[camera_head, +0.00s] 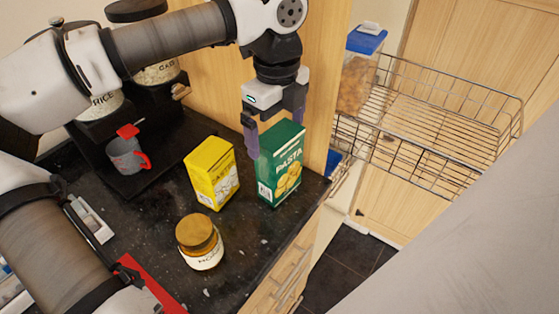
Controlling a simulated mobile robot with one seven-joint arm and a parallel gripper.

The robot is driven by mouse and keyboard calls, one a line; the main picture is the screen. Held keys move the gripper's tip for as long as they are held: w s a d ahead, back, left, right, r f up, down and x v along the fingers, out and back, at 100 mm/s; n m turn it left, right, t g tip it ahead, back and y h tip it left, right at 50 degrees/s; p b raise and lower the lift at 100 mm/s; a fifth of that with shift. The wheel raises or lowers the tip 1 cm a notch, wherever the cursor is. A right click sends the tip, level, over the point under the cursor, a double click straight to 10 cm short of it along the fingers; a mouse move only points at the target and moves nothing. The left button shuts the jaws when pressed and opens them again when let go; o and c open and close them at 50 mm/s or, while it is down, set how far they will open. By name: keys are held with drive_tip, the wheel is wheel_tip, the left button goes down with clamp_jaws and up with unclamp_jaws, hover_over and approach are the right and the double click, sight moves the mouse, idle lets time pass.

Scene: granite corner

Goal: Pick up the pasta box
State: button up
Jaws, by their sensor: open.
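The pasta box (281,170) is a green carton with white "PASTA" lettering and yellow pasta pictures. It stands upright on the dark granite counter (250,245), near its right edge. My gripper (276,137) is open and points down at the top of the box. One purple finger shows to the left of the box's upper part, and the other shows behind its upper right. The box partly hides the fingers, so I cannot tell whether they touch it.
A yellow box (212,174) stands just left of the pasta box. A brown-lidded jar (200,242) is in front. A grey cup (127,155) and labelled canisters (98,104) are at the back left. A wooden panel (325,70) rises behind; a wire basket (430,125) is at right.

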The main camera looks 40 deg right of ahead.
sight(280, 165)
drive_tip(key=shift+d+f+p, duration=0.15)
drive_tip(key=shift+f+p, duration=0.35)
drive_tip(key=shift+f, duration=0.8)
drive_tip(key=shift+d+f+p, duration=0.1)
drive_tip(key=shift+f+p, duration=0.4)
drive_tip(key=shift+f, duration=0.75)
drive_tip(key=shift+c, duration=0.3)
drive_tip(key=c, duration=1.2)
